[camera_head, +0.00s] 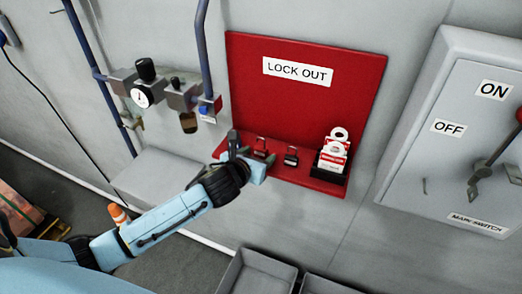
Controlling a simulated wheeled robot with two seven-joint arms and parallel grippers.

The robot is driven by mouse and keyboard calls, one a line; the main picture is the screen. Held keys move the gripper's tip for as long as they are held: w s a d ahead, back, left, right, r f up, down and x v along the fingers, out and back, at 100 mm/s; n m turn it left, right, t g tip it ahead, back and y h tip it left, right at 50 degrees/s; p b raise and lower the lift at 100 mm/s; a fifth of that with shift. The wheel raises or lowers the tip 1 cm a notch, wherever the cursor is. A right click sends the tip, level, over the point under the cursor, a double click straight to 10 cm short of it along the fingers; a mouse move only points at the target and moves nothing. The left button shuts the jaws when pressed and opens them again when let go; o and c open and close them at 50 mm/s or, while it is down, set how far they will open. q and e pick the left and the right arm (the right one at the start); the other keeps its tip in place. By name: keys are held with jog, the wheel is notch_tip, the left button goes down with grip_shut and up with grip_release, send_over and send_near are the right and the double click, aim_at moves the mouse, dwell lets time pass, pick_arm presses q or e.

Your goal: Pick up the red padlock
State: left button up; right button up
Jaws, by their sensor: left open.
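A small red padlock (261,148) stands on the red shelf (310,181) of the lock-out board, in the head view. My left gripper (248,150) is open at the left end of this shelf. Its fingers are just left of the red padlock, and one partly overlaps the area in front of it. I cannot tell whether they touch it. A dark padlock (291,156) stands to the right of the red one. My right gripper is out of view.
A black holder (328,175) with red and white tags sits at the shelf's right end. A red back panel (305,105) rises behind. Pipes with a gauge (140,97) are at left, a grey switch box (455,140) at right. Grey bins (262,270) stand below.

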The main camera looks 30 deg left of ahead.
pick_arm(q)
jog(key=shift+c, duration=0.3)
jog(key=c, duration=1)
jog(key=shift+w, duration=0.1)
